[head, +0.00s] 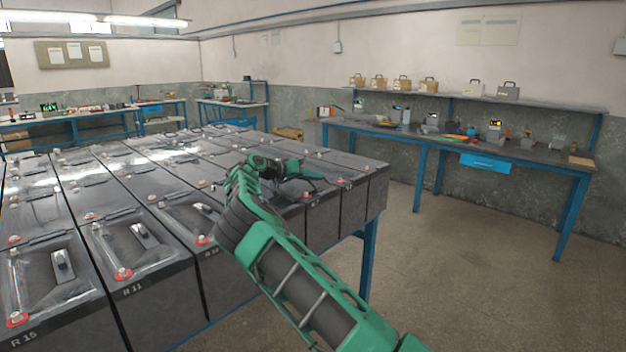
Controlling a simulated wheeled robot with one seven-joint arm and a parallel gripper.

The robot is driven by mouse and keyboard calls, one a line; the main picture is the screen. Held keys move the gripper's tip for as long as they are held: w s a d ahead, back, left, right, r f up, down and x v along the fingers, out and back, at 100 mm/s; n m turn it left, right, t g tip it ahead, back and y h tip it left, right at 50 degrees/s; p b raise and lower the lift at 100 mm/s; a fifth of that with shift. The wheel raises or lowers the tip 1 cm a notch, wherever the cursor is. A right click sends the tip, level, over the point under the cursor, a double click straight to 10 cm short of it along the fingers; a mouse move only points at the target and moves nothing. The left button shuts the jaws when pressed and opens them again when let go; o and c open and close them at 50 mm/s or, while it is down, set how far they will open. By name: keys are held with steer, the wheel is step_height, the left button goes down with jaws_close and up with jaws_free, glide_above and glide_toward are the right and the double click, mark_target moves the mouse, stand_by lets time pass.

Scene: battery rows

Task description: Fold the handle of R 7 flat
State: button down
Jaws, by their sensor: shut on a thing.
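Dark grey batteries stand in close rows on a blue-legged table. The labels R 15 (24,339) and R 11 (132,290) read on two front faces. A third label (211,250) is too small to read surely. I cannot make out the label R 7; my green and black arm covers part of the front row. My gripper (312,180) is low over the batteries near the right end of the rows, closed at a battery top. The handle between its fingers is too small to see clearly, and I cannot tell its angle.
Nearby batteries have flat grey handles (144,235) and red-ringed terminals (124,273). The table's blue leg (368,262) stands at the right corner. A blue workbench (470,145) with tools lines the back wall. The floor (450,270) between is clear.

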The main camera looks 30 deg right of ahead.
steer(key=shift+w+d, duration=0.1)
steer(key=shift+d, duration=0.05)
stand_by(0.3)
steer(key=c, duration=1.9)
jaws_free()
steer(key=shift+o, duration=0.2)
steer(key=v, duration=1)
steer(key=shift+w+a, duration=0.15)
steer(key=shift+a, duration=0.35)
